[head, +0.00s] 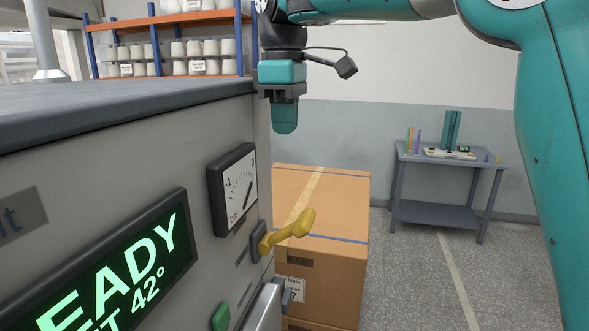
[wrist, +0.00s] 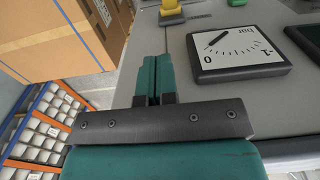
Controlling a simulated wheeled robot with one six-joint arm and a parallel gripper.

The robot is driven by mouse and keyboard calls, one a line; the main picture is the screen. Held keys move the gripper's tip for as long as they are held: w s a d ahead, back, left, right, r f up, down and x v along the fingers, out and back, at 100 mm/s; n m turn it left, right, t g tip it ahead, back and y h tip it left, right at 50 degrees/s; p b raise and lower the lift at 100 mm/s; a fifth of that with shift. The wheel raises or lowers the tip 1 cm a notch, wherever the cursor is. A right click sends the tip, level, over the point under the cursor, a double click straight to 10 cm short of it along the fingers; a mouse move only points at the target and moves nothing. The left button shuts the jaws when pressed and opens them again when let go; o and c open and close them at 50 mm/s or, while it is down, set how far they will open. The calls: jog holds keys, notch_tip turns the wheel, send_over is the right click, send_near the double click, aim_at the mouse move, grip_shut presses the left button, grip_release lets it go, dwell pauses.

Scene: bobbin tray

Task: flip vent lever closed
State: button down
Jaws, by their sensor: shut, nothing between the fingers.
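The vent lever (head: 290,231) is a yellow handle on a dark mount on the grey machine's front panel, below and right of the pressure gauge. It sticks out from the panel, its tip pointing right and slightly up in the head view. In the wrist view the lever (wrist: 170,11) shows only partly at the top edge. My gripper (head: 285,130) points down, above the lever and beside the machine's top corner, clear of both. Its teal fingers (wrist: 150,78) are together and empty.
The machine carries a gauge (head: 233,188), a green READY display (head: 115,270) and a green button (head: 221,317). A taped cardboard box (head: 340,262) stands close behind the lever. A shelf of spools (head: 170,75) and a grey side table (head: 440,212) are farther back.

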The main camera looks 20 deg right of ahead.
jog(key=shift+d, duration=0.15)
send_over(300, 214)
jog(key=f, duration=1.2)
jog(key=shift+a+p, duration=0.25)
jog(key=shift+p, duration=0.15)
jog(key=shift+s+d+f, duration=0.15)
jog(key=shift+d+f, duration=0.1)
jog(key=shift+f, duration=0.35)
